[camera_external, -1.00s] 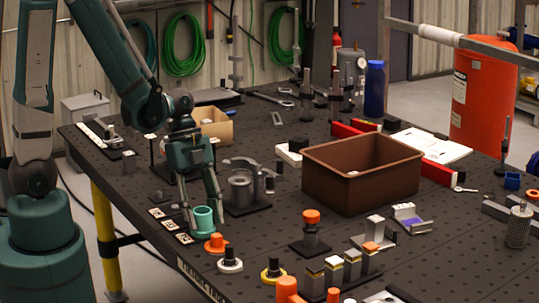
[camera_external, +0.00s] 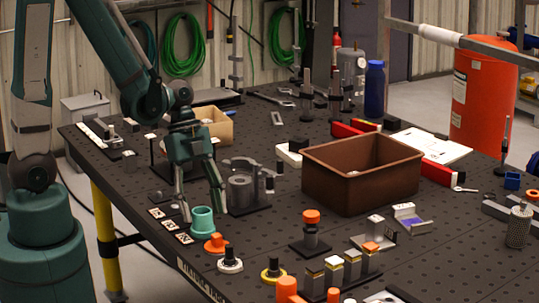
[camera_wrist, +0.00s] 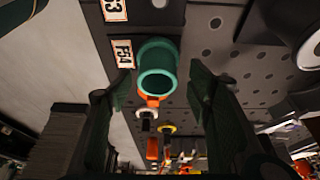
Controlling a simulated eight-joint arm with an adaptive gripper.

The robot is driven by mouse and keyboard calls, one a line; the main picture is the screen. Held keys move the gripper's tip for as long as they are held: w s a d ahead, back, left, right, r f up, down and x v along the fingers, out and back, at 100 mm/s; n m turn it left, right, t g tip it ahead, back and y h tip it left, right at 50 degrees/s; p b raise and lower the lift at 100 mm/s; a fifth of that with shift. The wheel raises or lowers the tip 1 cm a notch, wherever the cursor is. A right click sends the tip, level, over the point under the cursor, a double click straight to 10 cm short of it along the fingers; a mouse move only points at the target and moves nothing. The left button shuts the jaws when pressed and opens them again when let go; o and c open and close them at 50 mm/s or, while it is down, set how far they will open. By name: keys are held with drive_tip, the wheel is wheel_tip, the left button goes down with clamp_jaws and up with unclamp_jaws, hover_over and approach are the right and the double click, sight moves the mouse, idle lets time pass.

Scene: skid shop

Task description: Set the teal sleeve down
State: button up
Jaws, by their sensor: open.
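The teal sleeve (camera_external: 202,220) stands upright on the dark perforated table, close to its front-left edge. In the wrist view the teal sleeve (camera_wrist: 158,68) shows its open round mouth, beside a label tag. My gripper (camera_external: 203,217) is open, with its fingers spread on either side of the sleeve and apart from it. In the wrist view the fingers of my gripper (camera_wrist: 155,85) stand left and right with clear gaps to the sleeve.
An orange flanged piece (camera_external: 216,243) sits just in front of the sleeve. A grey cylindrical fixture (camera_external: 241,190) stands to the right. A brown bin (camera_external: 345,185) is farther right. Label cards (camera_external: 169,225) line the table edge at left.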

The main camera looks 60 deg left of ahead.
drive_tip(key=p+v, duration=0.1)
drive_tip(key=v, duration=1)
idle(0.9)
drive_tip(key=s+a+r+n+t+y, duration=0.1)
drive_tip(key=a+r+n+t+y, duration=0.1)
drive_tip(key=r+n, duration=0.4)
drive_tip(key=s+a+r+n+t+y, duration=0.1)
drive_tip(key=a+r+n+t, duration=0.4)
drive_tip(key=n, duration=0.7)
drive_tip(key=shift+a+r+y, duration=0.25)
drive_tip(key=shift+r+y, duration=0.45)
drive_tip(key=shift+r, duration=0.6)
wheel_tip(320, 180, down, 5)
drive_tip(key=b, duration=0.4)
drive_tip(key=shift+f+b, duration=0.15)
drive_tip(key=shift+b, duration=0.25)
